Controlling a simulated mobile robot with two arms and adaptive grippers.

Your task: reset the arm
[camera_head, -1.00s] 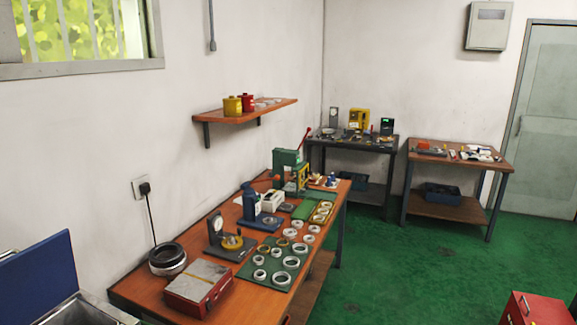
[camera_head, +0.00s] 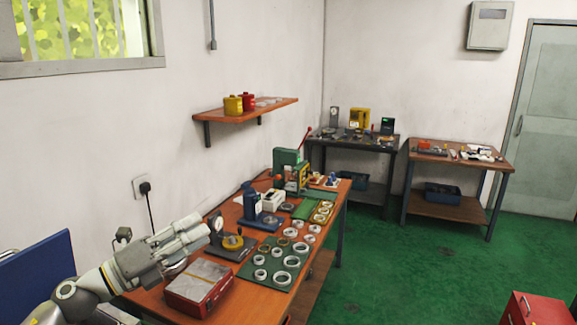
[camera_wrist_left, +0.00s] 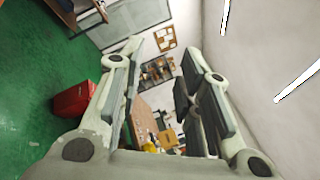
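My left arm comes in from the lower left in the head view. Its gripper (camera_head: 192,238) is above the near end of the wooden workbench (camera_head: 262,292), close to the wall. In the left wrist view the two fingers of the left gripper (camera_wrist_left: 158,75) stand wide apart with nothing between them. Several bearing rings lie on a green mat (camera_head: 262,283) on the bench, to the right of the gripper and apart from it. My right gripper is in neither view.
A red box with a grey top (camera_head: 199,287) is just below the left arm. A dial gauge stand (camera_head: 228,242) and a blue press (camera_head: 250,203) stand beyond. A wall shelf (camera_head: 245,112) holds tins. A red cabinet (camera_head: 537,309) stands at lower right. Green floor is clear.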

